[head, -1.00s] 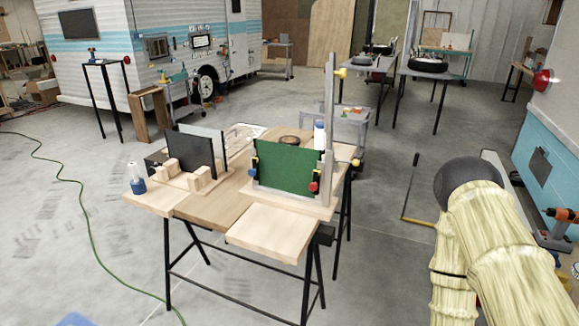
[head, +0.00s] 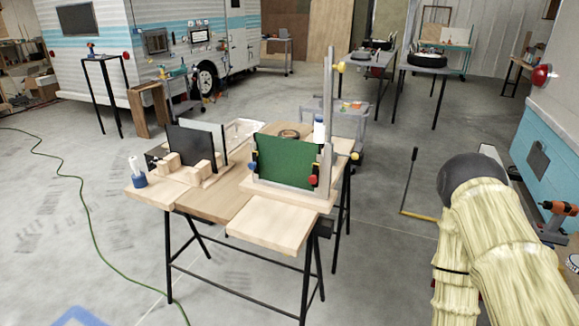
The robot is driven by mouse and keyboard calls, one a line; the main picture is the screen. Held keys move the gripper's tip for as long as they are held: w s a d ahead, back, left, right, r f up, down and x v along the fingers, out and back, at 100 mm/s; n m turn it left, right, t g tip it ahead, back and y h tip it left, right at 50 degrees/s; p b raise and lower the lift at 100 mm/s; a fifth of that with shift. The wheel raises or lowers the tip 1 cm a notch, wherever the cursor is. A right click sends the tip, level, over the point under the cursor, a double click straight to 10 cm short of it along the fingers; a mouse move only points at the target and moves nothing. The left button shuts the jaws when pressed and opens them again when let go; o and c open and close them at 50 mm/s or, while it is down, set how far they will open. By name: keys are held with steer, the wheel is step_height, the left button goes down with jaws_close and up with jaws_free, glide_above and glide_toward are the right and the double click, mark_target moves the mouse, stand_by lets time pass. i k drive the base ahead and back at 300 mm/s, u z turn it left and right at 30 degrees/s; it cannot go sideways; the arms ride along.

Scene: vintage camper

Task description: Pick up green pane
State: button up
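The green pane (head: 288,163) stands upright on the right part of the wooden worktable (head: 218,203). It is held in a pale frame (head: 290,195) with a tall upright post (head: 328,110) at its right side. Small red, blue and yellow knobs with black clamps sit at the pane's side edges. My arm, in a pale yellow cover, shows at the lower right, well apart from the table. My gripper is not in view.
Dark and clear panes (head: 192,148) stand in wooden blocks on the table's left, with a white-and-blue bottle (head: 138,172) beside them. A grey cart (head: 340,120) stands behind. A green cable (head: 62,180) crosses the floor at left. The floor in front is mostly clear.

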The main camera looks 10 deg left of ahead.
mark_target(285, 161)
steer(key=k, duration=1.2)
steer(key=u, duration=0.55)
steer(key=i, duration=0.5)
steer(key=u, duration=0.85)
steer(key=i, duration=0.8)
steer(key=z, duration=0.5)
steer(key=i, duration=1)
steer(key=z, duration=0.85)
